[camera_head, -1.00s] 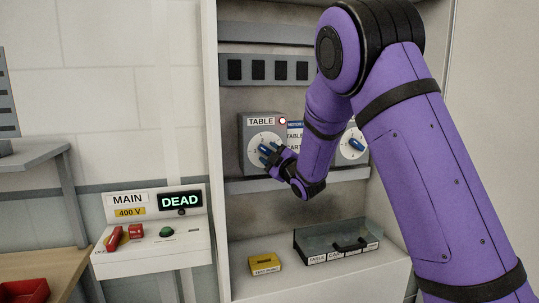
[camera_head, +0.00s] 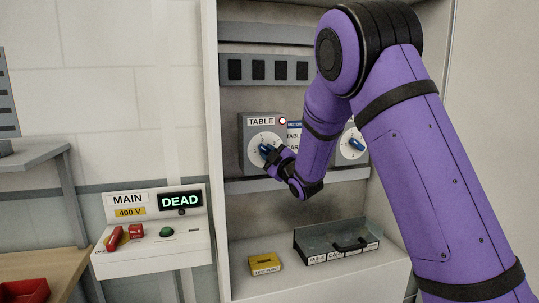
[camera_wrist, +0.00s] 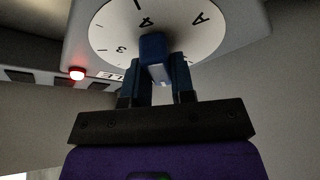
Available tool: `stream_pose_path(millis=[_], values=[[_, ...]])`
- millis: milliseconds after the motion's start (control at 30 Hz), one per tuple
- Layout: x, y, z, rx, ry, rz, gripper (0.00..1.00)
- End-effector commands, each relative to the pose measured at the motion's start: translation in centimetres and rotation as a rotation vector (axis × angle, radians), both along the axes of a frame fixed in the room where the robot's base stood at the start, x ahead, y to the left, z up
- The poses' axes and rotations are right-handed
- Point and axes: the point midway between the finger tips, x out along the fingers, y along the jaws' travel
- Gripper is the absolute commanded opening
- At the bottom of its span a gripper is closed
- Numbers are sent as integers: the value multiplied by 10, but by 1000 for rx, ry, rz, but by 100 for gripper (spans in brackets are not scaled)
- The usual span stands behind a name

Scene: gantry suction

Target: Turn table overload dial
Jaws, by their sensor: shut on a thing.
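The table overload dial is a white numbered disc (camera_head: 258,142) on a grey box labelled TABLE (camera_head: 246,128), inside the open cabinet. A small red-rimmed lamp (camera_head: 282,121) is at the box's upper right. In the wrist view the dial face (camera_wrist: 105,35) shows 3, 4 and A, and its blue knob (camera_wrist: 153,48) stands out between my fingers. My gripper (camera_wrist: 160,72) is shut on the knob, with one blue finger on each side. In the head view my gripper (camera_head: 270,153) covers part of the dial, so the knob's pointer is hard to read there.
A second dial (camera_head: 353,144) with a blue knob is to the right, partly behind my arm. A dark labelled tray (camera_head: 320,249) and a yellow block (camera_head: 265,262) are on the cabinet floor. A MAIN panel (camera_head: 150,247) reading DEAD stands left of the cabinet.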

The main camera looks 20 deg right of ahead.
Motion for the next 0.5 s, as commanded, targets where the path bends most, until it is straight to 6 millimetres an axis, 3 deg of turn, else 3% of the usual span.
stream_pose_path(millis=[500], values=[[0,1,-2,422,1,0,0]])
